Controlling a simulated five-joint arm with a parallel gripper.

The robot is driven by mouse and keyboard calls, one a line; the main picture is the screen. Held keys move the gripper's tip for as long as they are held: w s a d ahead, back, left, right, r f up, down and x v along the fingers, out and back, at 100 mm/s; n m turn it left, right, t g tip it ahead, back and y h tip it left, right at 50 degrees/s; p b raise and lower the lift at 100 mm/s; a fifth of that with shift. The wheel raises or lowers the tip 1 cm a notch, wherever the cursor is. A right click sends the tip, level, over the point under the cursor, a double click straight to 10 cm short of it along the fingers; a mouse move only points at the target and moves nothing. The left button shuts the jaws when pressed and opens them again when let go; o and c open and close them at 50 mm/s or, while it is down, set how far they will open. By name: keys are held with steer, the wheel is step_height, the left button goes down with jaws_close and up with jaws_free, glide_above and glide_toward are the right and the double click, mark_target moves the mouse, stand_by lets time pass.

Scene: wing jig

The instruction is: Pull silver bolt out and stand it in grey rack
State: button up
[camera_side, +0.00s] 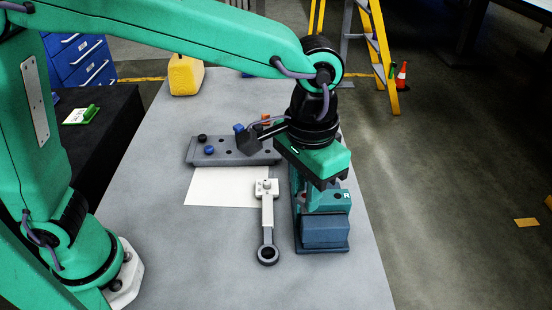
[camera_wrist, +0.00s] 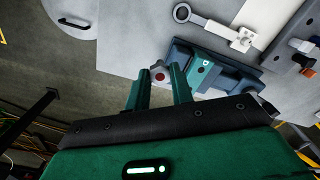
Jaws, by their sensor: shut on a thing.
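My gripper (camera_side: 326,205) points down at a blue-teal block marked R (camera_side: 325,232), which also shows in the wrist view (camera_wrist: 222,68). Its fingers (camera_wrist: 161,85) are shut on a small pale piece with a dark red centre, apparently the silver bolt (camera_wrist: 159,74). The side view hides this piece behind the gripper; its lower end cannot be seen. The grey rack (camera_side: 205,163) lies left of and behind the block. It carries a black piece and a blue one, and its right part is partly hidden by my wrist.
A white link with a dark ring end (camera_side: 267,220) lies left of the block, with a grey-headed pin at its far end. A white sheet (camera_side: 215,188) lies before the rack. A yellow container (camera_side: 186,77) stands at the back. The front of the table is clear.

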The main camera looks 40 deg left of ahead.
stand_by(0.3)
steer(key=shift+w+a+f, duration=0.1)
steer(key=shift+w+a, duration=0.15)
steer(key=shift+w, duration=0.25)
steer(key=w+a+f+n, duration=0.2)
steer(key=w+a, duration=0.4)
steer(key=a, duration=0.3)
steer(key=w+a+f+n, duration=0.2)
steer(key=w+a+f, duration=0.2)
steer(key=w+a, duration=0.3)
steer(key=w+a+f+n, duration=0.2)
steer(key=w+a, duration=0.5)
steer(key=a, duration=0.6)
steer(key=shift+w+f, duration=0.15)
steer(key=shift+f, duration=0.65)
steer(key=shift+f, duration=0.15)
steer(key=shift+f, duration=3.05)
steer(key=shift+f, duration=0.75)
steer(key=shift+f, duration=0.35)
